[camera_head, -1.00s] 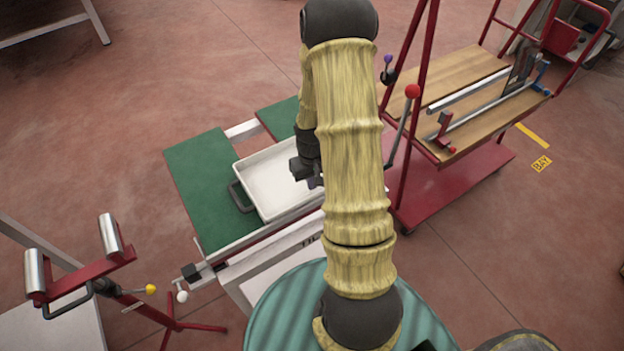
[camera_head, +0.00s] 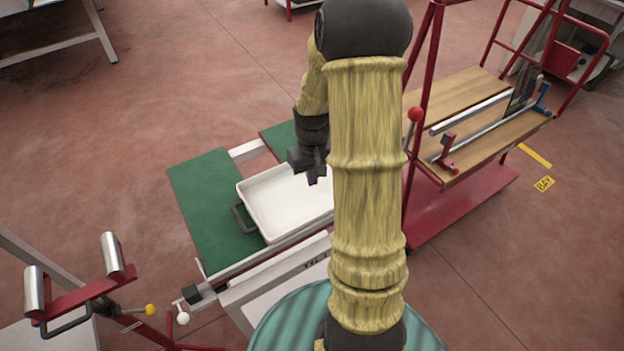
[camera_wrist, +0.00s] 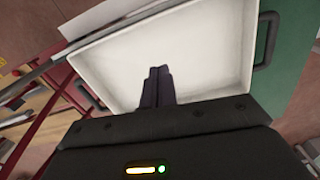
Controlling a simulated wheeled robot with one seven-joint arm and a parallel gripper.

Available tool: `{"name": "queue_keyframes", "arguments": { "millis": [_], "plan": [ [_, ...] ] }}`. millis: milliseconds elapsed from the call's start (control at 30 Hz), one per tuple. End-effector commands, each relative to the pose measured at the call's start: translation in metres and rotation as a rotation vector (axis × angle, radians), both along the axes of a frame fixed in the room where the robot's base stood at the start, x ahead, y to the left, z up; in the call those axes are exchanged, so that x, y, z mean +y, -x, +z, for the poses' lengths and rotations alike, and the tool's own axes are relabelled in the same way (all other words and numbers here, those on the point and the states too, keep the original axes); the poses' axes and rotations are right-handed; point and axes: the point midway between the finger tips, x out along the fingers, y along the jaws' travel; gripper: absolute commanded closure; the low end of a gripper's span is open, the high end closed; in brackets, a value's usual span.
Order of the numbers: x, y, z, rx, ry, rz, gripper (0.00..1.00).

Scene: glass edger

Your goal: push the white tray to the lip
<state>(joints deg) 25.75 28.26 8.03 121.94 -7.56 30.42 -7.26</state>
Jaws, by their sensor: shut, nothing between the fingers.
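The white tray (camera_head: 270,203) is a shallow rectangle with dark handles, lying on the green-topped table (camera_head: 208,190). Its near side runs along the table's near edge strip, and its right part is hidden behind my arm. In the wrist view the tray (camera_wrist: 205,60) fills the middle, empty, with a handle showing at the right. My gripper (camera_head: 317,178) points down over the tray's far right part. In the wrist view its fingers (camera_wrist: 158,72) are together with nothing between them, in front of the tray's floor. I cannot tell whether they touch the tray.
A red cart (camera_head: 455,205) with a wooden top, clamps and bars stands close on the right. A red roller stand (camera_head: 80,290) is at the lower left. Knobs (camera_head: 182,317) stick out at the table's near left corner. Open floor lies beyond the table.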

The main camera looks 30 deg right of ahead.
Motion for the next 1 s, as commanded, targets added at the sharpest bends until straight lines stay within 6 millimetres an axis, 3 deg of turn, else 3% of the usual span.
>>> {"name": "queue_keyframes", "arguments": {
  "millis": [267,467,700,833,1000],
  "plan": [
    [0.011,0.003,0.008,-0.014,0.008,0.010,1.00],
    [0.060,0.025,0.040,-0.084,0.030,0.047,1.00],
    [0.119,0.074,0.073,-0.196,0.023,0.081,1.00],
    [0.132,0.091,0.079,-0.229,0.013,0.086,1.00],
    [0.134,0.094,0.080,-0.235,0.010,0.084,1.00]
  ]
}}
